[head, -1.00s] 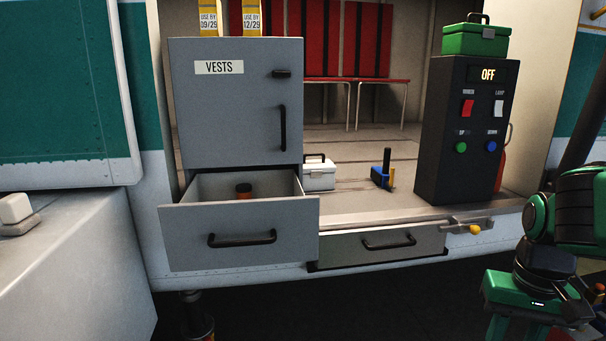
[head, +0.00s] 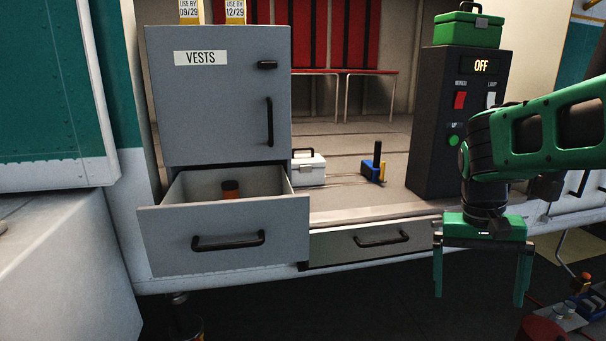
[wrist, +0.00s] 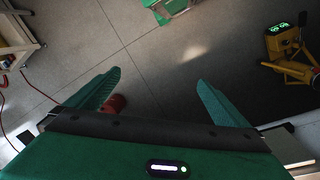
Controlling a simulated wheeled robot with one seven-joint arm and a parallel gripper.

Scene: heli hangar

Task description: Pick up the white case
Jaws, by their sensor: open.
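The white case (head: 308,170) has a dark handle on top and sits on the helicopter's cabin floor, just right of the grey vests cabinet. Its left part is hidden behind the cabinet and the open drawer. My gripper (head: 481,290) hangs fingers down at the right, in front of the cabin sill and well away from the case. Its two green fingers are apart with nothing between them. In the wrist view the gripper (wrist: 158,85) also shows spread fingers above the bare hangar floor; the case is not in that view.
An open upper drawer (head: 224,241) with an orange, dark-topped item (head: 231,190) juts out left of the case. A blue tool (head: 374,163) stands to its right, then a black control box (head: 442,130) reading OFF with a green case (head: 468,30) on top. The lower drawer (head: 370,242) looks shut.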

